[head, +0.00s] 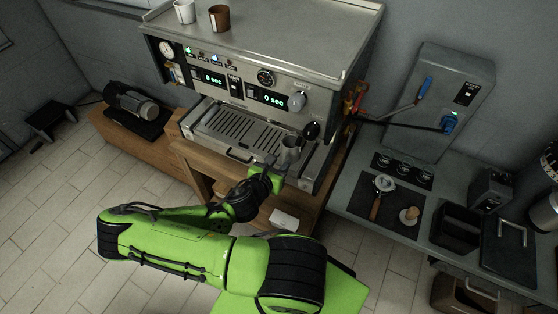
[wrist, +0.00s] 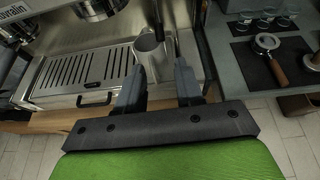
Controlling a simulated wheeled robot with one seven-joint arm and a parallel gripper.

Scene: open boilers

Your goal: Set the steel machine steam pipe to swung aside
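The steel machine (head: 262,62) stands on a wooden counter, its drip tray (head: 235,135) facing me. A thin dark upright pipe (wrist: 158,22), apparently the steam pipe, hangs at the machine's right front in the wrist view. A black rounded part (head: 311,131) shows there in the head view. A grey metal pitcher (wrist: 151,52) stands close by at the tray's right end; it also shows in the head view (head: 291,145). My gripper (wrist: 158,80) is open and empty, its fingers apart just in front of the pitcher. The pipe's lower end is hard to make out.
Two cups, one white (head: 184,11) and one brown (head: 219,17), stand on the machine. A grey side counter (head: 350,190) to the right carries a portafilter (head: 381,188) and a tamper (head: 409,215). A wall-mounted grey box (head: 440,100) is behind it. Tiled floor lies open at left.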

